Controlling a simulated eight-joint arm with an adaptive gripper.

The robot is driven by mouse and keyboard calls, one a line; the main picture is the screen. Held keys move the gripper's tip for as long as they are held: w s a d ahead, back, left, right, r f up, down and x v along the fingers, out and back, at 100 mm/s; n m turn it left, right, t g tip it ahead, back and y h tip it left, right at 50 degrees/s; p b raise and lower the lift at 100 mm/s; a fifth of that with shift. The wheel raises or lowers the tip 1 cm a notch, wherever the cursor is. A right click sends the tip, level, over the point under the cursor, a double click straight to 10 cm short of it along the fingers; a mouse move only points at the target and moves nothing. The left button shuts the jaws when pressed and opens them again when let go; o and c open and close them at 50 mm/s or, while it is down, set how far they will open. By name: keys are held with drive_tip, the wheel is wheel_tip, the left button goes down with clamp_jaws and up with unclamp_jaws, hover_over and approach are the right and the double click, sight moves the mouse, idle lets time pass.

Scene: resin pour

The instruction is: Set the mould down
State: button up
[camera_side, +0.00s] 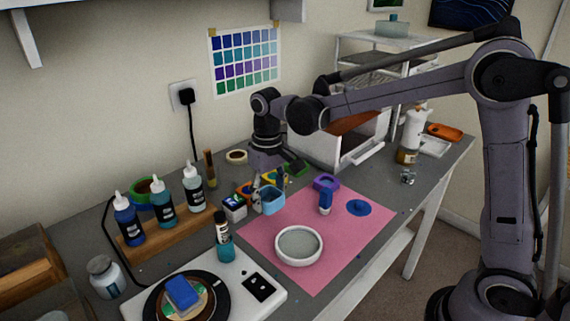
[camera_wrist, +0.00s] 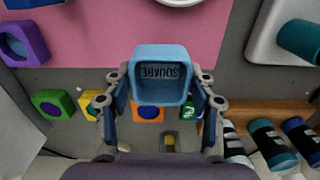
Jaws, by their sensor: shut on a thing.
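My gripper (camera_wrist: 160,78) is shut on a light blue square mould (camera_wrist: 160,98), with one finger on each side of it. The mould is open at the top, and the word SQUARE shows inside it. In the side view the mould (camera_side: 269,202) is by the upper left edge of the pink mat (camera_side: 345,237), below my gripper (camera_side: 269,183). I cannot tell whether its underside touches the surface.
A wooden rack of bottles (camera_side: 168,239) and a white device with a turntable (camera_side: 225,291) are at left. Several small coloured moulds crowd around my gripper.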

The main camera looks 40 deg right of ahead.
sight(269, 219)
drive_tip(key=shift+w+a+f, duration=0.1)
drive_tip(key=shift+a+f, duration=0.1)
drive_tip(key=shift+f, duration=1.9)
drive_tip(key=shift+f, duration=0.15)
drive_tip(key=o, duration=1.2)
drive_tip(key=shift+c, duration=0.2)
